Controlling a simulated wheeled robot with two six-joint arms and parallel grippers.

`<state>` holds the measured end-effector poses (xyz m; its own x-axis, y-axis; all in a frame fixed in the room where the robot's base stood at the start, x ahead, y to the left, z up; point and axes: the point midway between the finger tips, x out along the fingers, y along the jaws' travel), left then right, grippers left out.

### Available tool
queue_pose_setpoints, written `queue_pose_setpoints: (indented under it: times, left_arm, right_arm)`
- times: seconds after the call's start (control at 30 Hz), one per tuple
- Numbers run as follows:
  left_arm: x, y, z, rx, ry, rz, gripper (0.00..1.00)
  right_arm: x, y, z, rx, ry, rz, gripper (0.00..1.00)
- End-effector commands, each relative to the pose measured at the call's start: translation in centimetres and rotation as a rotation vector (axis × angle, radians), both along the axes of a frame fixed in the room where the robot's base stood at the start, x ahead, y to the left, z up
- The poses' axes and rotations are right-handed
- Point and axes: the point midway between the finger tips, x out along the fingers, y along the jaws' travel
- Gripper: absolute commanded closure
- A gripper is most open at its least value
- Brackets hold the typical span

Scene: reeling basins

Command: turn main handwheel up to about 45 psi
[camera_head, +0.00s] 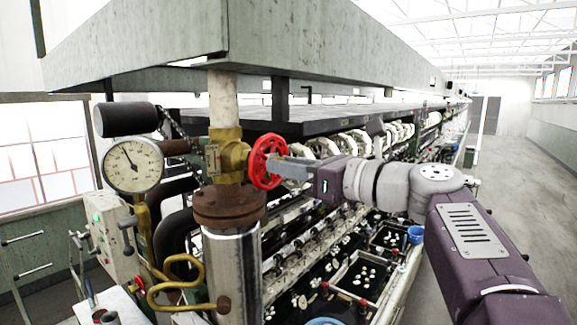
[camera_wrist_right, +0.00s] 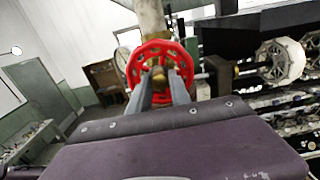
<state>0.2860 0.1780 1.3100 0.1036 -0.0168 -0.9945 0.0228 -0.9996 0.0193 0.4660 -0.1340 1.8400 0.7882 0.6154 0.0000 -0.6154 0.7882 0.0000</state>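The main handwheel (camera_head: 268,161), red with spokes, stands on a brass valve (camera_head: 232,155) on the vertical pipe. A round white pressure gauge (camera_head: 133,165) is left of the valve. Its dark needle points up and slightly left; the numbers are too small to read. My right gripper (camera_head: 279,164) reaches the wheel from the right, its fingertips at the wheel's centre. The right wrist view shows the handwheel (camera_wrist_right: 160,50) ahead, with two fingers apart on either side of its hub. I cannot tell whether they press on it. My left gripper is out of view.
A rusty flange (camera_head: 230,207) and a shiny metal cylinder (camera_head: 232,270) are below the valve. A curved brass handle (camera_head: 180,290) is at lower left. A long row of reeling basins (camera_head: 365,275) runs behind my right arm. The aisle floor (camera_head: 510,190) at right is clear.

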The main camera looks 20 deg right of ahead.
Motion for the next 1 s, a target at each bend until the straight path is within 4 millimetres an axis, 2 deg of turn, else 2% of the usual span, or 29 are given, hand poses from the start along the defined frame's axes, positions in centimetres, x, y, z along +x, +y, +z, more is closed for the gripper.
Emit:
queue_pose_setpoints:
  times: [0.1, 0.17, 0.3, 0.4, 0.5, 0.73, 0.77, 0.8, 1.0]
  left_arm:
    - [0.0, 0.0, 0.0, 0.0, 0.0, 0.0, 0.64]
    - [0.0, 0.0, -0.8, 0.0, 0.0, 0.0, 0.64]
    - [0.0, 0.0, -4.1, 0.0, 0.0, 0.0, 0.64]
    - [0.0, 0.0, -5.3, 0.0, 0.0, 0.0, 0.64]
    - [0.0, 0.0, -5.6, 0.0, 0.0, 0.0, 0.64]
    - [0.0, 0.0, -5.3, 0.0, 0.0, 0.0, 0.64]
    - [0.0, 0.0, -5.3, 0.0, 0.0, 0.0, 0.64]
    - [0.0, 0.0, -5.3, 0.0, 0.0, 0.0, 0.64]
    - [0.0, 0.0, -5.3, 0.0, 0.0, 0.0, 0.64]
  right_arm:
    - [0.0, 0.0, 0.0, -0.002, -0.001, -0.001, 1.0]
    - [0.0, 0.0, -0.4, -0.044, -0.035, -0.001, 1.0]
    - [0.0, 0.0, -1.0, -0.367, -0.292, -0.001, 1.0]
    - [0.0, 0.0, -0.7, -0.595, -0.47, -0.002, 1.0]
    - [0.0, 0.0, -0.3, -0.726, -0.57, -0.001, 1.0]
    - [0.0, 0.0, 0.0, -0.76, -0.593, 0.0, 1.0]
    - [0.0, 0.0, 0.0, -0.76, -0.592, 0.0, 0.68]
    - [0.0, 0.0, 0.0, -0.76, -0.592, 0.0, 0.6]
    - [0.0, 0.0, 0.0, -0.757, -0.591, 0.0, 0.6]
